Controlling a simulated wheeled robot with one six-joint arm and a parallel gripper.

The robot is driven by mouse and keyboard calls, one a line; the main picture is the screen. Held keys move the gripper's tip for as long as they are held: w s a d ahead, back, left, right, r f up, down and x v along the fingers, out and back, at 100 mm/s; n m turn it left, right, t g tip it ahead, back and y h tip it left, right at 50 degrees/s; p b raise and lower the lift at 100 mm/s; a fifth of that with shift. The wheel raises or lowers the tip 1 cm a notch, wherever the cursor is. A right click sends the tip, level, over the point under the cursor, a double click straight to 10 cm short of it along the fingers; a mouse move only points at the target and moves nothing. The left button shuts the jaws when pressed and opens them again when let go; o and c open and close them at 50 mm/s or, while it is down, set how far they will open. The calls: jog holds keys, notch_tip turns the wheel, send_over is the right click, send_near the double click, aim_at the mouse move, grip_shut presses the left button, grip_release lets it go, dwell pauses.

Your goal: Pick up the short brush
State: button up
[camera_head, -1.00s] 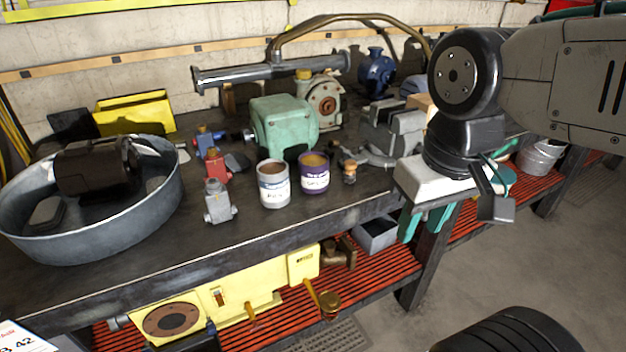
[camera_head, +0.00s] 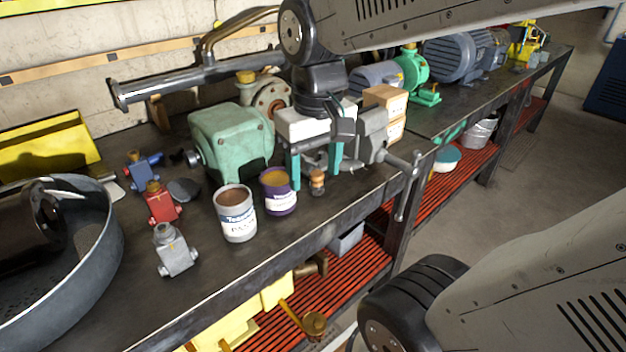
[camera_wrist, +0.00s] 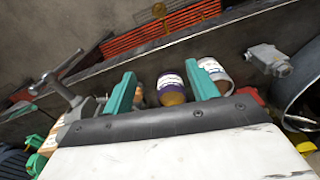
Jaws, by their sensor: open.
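A small brown-orange, upright object with a dark band, which looks like the short brush (camera_head: 317,183), stands on the workbench (camera_head: 262,262) near its front edge, right of the purple can (camera_head: 279,193). My gripper (camera_head: 314,178) is open, with teal fingers pointing down over this spot. In the head view the brush appears between the fingers; I cannot tell how far above or behind it they are. In the wrist view my gripper (camera_wrist: 159,70) is empty. The brush (camera_wrist: 139,97) shows there beside the left finger, partly hidden, and the purple can (camera_wrist: 172,87) lies between the fingers.
A white-labelled can (camera_head: 235,214) stands left of the purple one. A grey vise (camera_head: 372,135) with its handle is close on the right, and a green motor (camera_head: 230,142) is behind. Red, blue and grey small parts and a round metal tub (camera_head: 95,265) are on the left.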

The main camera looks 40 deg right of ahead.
jog(key=w+d+f+m+g, duration=0.1)
jog(key=w+d+f, duration=0.15)
jog(key=w, duration=0.25)
jog(key=w+d+f+m, duration=0.1)
jog(key=w+d, duration=0.3)
jog(key=g, duration=0.1)
send_over(317, 173)
jog(key=shift+m, duration=0.4)
jog(key=f, duration=0.5)
jog(key=shift+w+d, duration=0.1)
jog(key=shift+w, duration=0.15)
jog(key=shift+d+f, duration=0.15)
jog(key=shift+f, duration=0.15)
jog(key=f, duration=0.7)
jog(key=shift+s+a+f, duration=0.15)
jog(key=shift+s+a, duration=0.2)
jog(key=c, duration=1.1)
